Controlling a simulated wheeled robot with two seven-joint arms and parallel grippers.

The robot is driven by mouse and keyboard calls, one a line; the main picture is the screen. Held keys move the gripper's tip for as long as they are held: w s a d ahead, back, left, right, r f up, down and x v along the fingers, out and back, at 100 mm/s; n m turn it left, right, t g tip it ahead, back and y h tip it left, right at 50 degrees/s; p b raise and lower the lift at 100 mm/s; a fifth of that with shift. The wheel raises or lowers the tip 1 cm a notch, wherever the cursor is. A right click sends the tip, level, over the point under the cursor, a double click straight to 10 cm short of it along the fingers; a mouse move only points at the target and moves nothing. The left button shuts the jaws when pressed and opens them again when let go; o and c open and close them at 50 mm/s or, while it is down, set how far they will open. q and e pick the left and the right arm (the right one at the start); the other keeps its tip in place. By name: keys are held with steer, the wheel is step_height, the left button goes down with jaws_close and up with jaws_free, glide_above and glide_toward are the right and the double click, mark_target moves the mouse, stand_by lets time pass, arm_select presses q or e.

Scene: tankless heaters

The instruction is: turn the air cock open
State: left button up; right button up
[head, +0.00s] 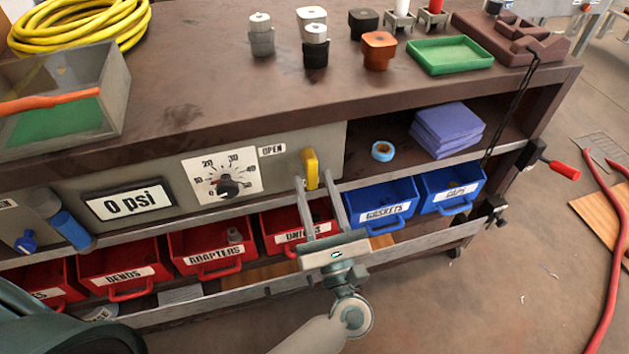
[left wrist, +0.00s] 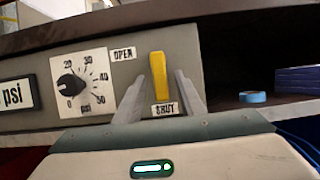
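The air cock's yellow handle (head: 310,168) stands upright on the front panel under the bench top. In the left wrist view the handle (left wrist: 159,76) points down to the SHUT label (left wrist: 165,109), with the OPEN label (left wrist: 123,54) at its upper left. My left gripper (head: 318,182) is open in front of the panel, one finger on each side of the handle's lower part. In the left wrist view its fingers (left wrist: 160,88) show a gap to the handle; I cannot tell whether they reach its depth. My right gripper is not in view.
Left of the handle are a dial (head: 222,177) and a display (head: 131,201) reading 0 psi. Red bins (head: 215,252) and blue bins (head: 381,204) sit below. Blue tape (head: 382,151) and a purple stack (head: 447,130) lie on the open shelf at right.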

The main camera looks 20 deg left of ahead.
arm_select(q)
steer(key=shift+w+a+r, duration=0.15)
steer(key=shift+w+a, duration=0.05)
steer(key=shift+w, duration=0.05)
jaws_close()
